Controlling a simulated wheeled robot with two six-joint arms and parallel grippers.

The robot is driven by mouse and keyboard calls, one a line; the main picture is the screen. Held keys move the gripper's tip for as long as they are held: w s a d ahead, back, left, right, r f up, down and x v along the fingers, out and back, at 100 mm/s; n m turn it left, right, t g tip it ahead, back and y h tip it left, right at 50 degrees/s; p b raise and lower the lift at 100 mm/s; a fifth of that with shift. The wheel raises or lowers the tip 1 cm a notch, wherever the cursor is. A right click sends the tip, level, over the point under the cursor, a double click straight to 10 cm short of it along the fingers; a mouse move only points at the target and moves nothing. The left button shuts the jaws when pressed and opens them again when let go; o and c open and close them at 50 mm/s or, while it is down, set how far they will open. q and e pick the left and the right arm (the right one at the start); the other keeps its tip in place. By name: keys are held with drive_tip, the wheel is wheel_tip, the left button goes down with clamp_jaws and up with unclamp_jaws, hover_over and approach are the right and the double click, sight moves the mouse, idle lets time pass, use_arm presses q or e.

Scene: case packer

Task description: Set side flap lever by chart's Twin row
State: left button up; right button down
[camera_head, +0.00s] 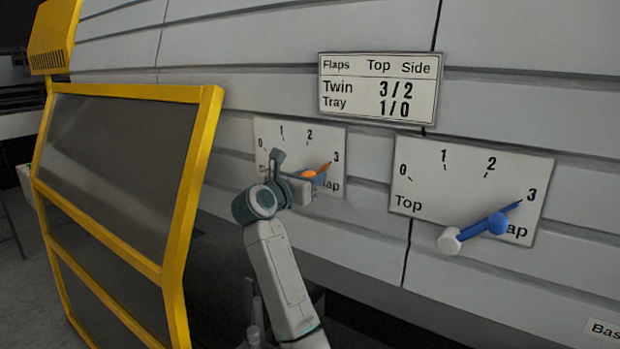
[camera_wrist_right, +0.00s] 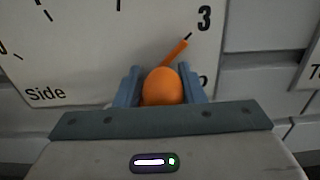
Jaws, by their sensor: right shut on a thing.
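The chart (camera_head: 377,88) on the wall reads Flaps, Top, Side, with Twin 3/2 and Tray 1/0. The side flap dial (camera_head: 328,143), marked 0 to 3, is below it to the left. It also shows in the right wrist view (camera_wrist_right: 90,50). Its orange lever (camera_wrist_right: 164,86) points at or very near the 3 mark. My right gripper (camera_head: 312,182) is shut on the lever's round orange end, with a finger on each side in the right wrist view (camera_wrist_right: 161,90). The gripper partly hides the dial in the head view. My left gripper is not in view.
The top flap dial (camera_head: 452,172) is to the right, its blue lever (camera_head: 488,226) pointing at 3. A yellow-framed dark panel (camera_head: 118,195) stands close on the left of my right arm. A "Bas" label (camera_head: 603,330) sits at the lower right.

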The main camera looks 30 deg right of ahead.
sight(305, 159)
drive_tip(key=shift+w+a+r+n, duration=0.1)
drive_tip(key=shift+w+r+n, duration=0.15)
drive_tip(key=shift+n, duration=0.25)
drive_tip(key=w+n, duration=0.1)
drive_tip(key=r+n+p, duration=0.1)
drive_tip(key=shift+w+a+r+n, duration=0.15)
drive_tip(key=shift+w+a+n, duration=0.15)
drive_tip(key=shift+w+a, duration=0.1)
drive_tip(key=shift+w+a+r+n+p, duration=0.2)
drive_tip(key=shift+w+n+p, duration=0.15)
drive_tip(key=shift+w+n, duration=0.2)
drive_tip(key=shift+w+a+r+n+p, duration=0.15)
drive_tip(key=shift+w+n+p, duration=0.2)
drive_tip(key=shift+n, duration=0.3)
drive_tip(key=c, duration=1.1)
unclamp_jaws()
drive_tip(key=shift+o, duration=0.2)
drive_tip(key=shift+s+d, duration=0.1)
drive_tip(key=shift+s, duration=0.05)
drive_tip(key=shift+r, duration=0.1)
